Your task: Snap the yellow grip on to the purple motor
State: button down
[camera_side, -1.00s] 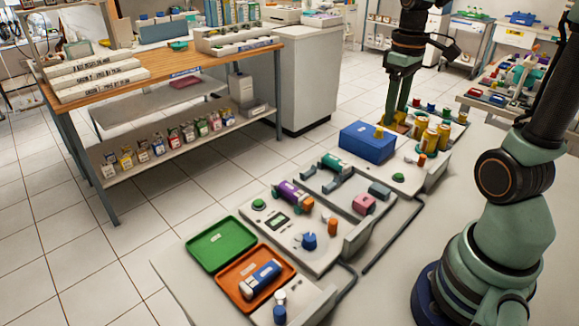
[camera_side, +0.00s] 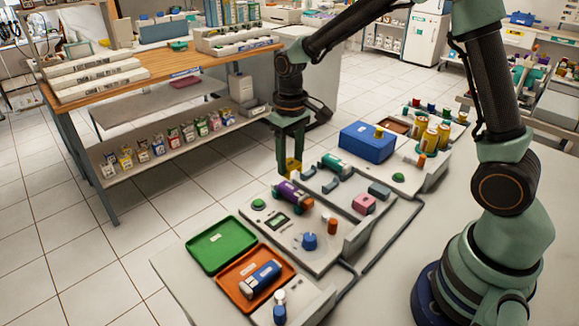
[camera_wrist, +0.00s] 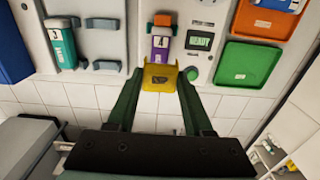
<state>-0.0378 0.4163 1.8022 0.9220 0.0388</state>
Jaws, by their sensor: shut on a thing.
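The yellow grip (camera_side: 292,168) is held between the green fingers of my gripper (camera_side: 290,158). In the wrist view the grip (camera_wrist: 160,77) sits between the fingertips of my gripper (camera_wrist: 160,84), with a curved, open-sided shape. The purple motor (camera_side: 290,194) lies in a cradle on the grey station, with an orange end piece. In the wrist view the motor (camera_wrist: 160,48) is just beyond the grip, and the grip's edge overlaps its near end in the picture. Whether they touch cannot be told.
A teal motor (camera_side: 336,165) lies in the neighbouring cradle. A blue box (camera_side: 367,143), an orange tray (camera_side: 235,289) and a green tray (camera_side: 209,257) stand on the same bench. A blue knob (camera_side: 309,241) and an orange cylinder (camera_side: 332,226) rise from the station. Floor lies beyond the bench edge.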

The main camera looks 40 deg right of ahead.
aim_at(291, 188)
jog(key=shift+f, duration=2.95)
jog(key=shift+f, duration=0.35)
jog(key=shift+c, duration=1.1)
grip_release()
jog(key=shift+r, duration=0.1)
notch_tip(291, 188, up, 12)
jog(key=shift+s+r, duration=0.1)
jog(key=s+d+r+t, duration=0.1)
jog(key=s+r+t, duration=0.4)
jog(key=s, duration=0.8)
notch_tip(291, 188, up, 3)
jog(key=shift+s+d+f+t, duration=0.1)
jog(key=shift+s+d+t, duration=0.1)
jog(key=shift+d+t, duration=0.1)
